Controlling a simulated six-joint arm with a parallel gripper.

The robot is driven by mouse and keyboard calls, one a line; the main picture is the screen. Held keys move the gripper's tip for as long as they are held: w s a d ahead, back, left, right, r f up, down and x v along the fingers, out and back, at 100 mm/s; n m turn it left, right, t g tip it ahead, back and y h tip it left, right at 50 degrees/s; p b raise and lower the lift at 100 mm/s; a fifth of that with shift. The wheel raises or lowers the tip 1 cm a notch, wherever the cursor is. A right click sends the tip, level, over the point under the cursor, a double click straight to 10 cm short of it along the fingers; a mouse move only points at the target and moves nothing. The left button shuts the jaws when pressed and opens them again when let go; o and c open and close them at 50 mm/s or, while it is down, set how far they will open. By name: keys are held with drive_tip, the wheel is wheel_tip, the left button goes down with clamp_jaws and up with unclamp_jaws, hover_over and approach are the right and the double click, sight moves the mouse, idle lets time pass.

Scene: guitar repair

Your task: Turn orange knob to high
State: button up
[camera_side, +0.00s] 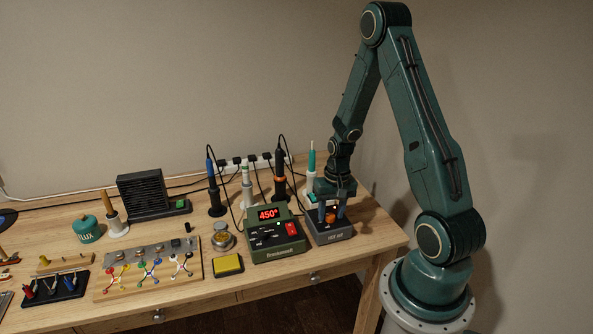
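The orange knob (330,217) shows as a small orange spot on top of a dark grey box (330,235) at the right end of the bench. My gripper (331,213) points down over this box. Its two fingers stand apart, one on each side of the orange knob. I cannot tell whether the fingers touch the knob. The knob's pointer and any setting marks are too small to read.
A green station (278,240) with a red 450° display stands just left of the box. Soldering irons in stands (280,180) and a power strip (240,163) with cables are behind. A yellow sponge (228,264) lies in front left. The bench's right edge is close.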

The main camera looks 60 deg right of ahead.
sight(334, 215)
drive_tip(key=shift+o, duration=0.2)
drive_tip(key=shift+r, duration=0.1)
wheel_tip(334, 215, up, 14)
drive_tip(key=shift+s+d, duration=0.3)
idle(0.7)
drive_tip(key=shift+f+m, duration=0.2)
drive_tip(key=shift+m, duration=0.3)
drive_tip(key=shift+f, duration=0.15)
drive_tip(key=shift+w+a+f, duration=0.1)
drive_tip(key=shift+f, duration=2.15)
drive_tip(key=shift+w+a+f, duration=0.1)
drive_tip(key=shift+f, duration=2.15)
drive_tip(key=shift+w+a+f, duration=0.1)
drive_tip(key=shift+f, duration=2.15)
drive_tip(key=c, duration=1)
